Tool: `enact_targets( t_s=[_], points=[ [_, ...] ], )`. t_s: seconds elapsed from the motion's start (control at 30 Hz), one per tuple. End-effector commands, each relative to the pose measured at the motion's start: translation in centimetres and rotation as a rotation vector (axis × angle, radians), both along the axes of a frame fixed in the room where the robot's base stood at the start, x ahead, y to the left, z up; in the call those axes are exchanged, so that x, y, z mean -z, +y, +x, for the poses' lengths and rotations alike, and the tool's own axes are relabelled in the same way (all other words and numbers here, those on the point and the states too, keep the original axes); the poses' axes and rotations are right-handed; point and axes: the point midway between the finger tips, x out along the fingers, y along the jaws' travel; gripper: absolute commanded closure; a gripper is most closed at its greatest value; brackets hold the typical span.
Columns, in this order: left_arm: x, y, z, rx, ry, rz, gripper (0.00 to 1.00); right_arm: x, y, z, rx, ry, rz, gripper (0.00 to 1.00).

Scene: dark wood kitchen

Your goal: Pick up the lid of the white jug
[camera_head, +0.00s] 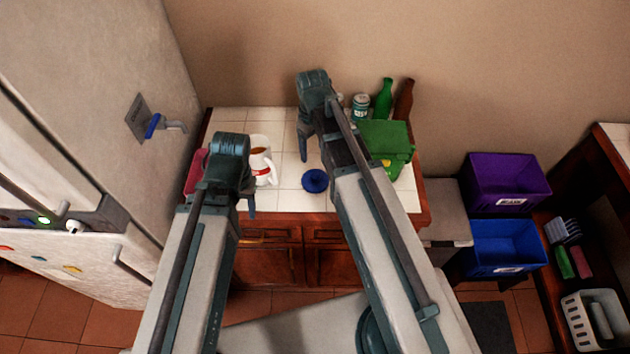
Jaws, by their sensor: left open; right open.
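The white jug (263,172) stands on the tiled counter, with a red marking on its side and its top open, brownish inside. A round blue lid (315,181) lies flat on the tiles to the right of the jug, apart from it. My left gripper (250,205) is open, in front of the jug and partly overlapping it in view; its other finger is hidden. My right gripper (304,151) is open and empty, above the counter behind the lid; its arm hides part of it. Neither gripper touches the lid.
A green box (384,136), a green bottle (383,100), a brown bottle (404,99) and a small can (361,106) crowd the counter's right side. A red item (194,172) is at the left edge. The fridge (90,90) stands left. Tiles between jug and lid are clear.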

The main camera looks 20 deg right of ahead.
Motion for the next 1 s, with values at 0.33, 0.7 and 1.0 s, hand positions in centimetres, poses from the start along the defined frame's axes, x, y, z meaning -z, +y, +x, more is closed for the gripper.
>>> enact_targets(
  t_s=[0.33, 0.7, 1.0],
  points=[
    [5.8, 0.0, 0.0, 0.001, 0.000, 0.001, 0.50, 5.8, 0.0, 0.0, 0.000, 0.000, 0.000, 0.26],
    [6.8, 0.0, 0.0, 0.000, 0.000, 0.001, 0.50, 6.8, -0.1, 0.0, 0.001, 0.000, 0.000, 0.26],
    [9.7, 0.0, 0.0, 0.000, 0.000, 0.001, 0.50, 9.7, -0.4, -0.3, 0.001, 0.000, 0.000, 0.26]
  ],
)
